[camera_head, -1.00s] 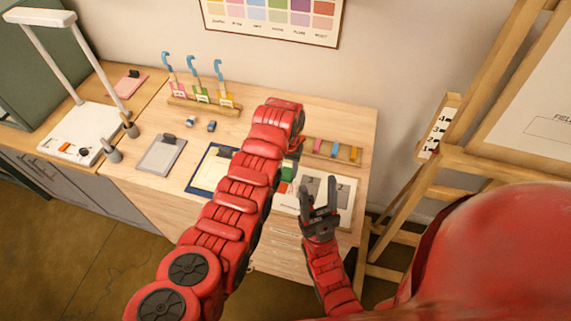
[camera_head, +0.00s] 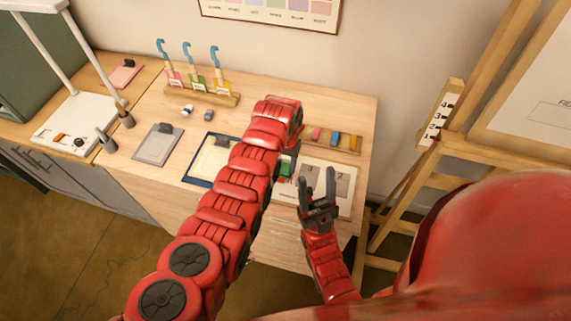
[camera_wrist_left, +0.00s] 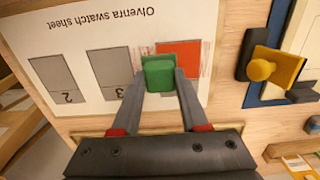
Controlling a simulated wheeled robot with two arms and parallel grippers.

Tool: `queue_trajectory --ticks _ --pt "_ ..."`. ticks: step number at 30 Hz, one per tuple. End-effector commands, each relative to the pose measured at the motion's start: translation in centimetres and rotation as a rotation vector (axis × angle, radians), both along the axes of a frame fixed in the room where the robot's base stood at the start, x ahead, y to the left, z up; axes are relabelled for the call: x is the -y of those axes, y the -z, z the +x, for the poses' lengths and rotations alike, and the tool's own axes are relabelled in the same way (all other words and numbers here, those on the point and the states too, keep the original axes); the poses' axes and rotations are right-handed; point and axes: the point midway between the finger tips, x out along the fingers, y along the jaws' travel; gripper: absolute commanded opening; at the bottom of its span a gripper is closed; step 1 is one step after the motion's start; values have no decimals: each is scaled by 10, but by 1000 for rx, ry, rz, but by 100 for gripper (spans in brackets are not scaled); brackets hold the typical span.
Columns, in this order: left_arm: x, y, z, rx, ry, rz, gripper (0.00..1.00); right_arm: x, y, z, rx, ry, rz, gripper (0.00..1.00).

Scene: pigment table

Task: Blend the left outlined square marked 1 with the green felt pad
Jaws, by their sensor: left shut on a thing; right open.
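The white swatch sheet (camera_wrist_left: 35,30) lies flat on the table, upside down in the left wrist view. My left gripper (camera_wrist_left: 162,78) is shut on the green felt pad (camera_wrist_left: 159,74), which covers the patch's left edge there. I cannot tell whether it presses on the sheet. In the head view the pad (camera_head: 287,165) shows beside my left arm. My right gripper (camera_head: 318,188) is open and empty, over the sheet's front.
A yellow-handled tool (camera_wrist_left: 275,68) is close by. A rack with coloured blocks (camera_head: 336,138) stands behind. An easel (camera_head: 450,150) stands at the right.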

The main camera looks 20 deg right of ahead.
Motion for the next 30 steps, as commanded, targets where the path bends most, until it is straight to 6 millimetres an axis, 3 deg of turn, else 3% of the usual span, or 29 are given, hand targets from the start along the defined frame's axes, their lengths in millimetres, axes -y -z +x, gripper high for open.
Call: queue_trajectory --ticks 30 --pt "0 18 0 0 0 0 0 0 15 0 0 0 0 54"
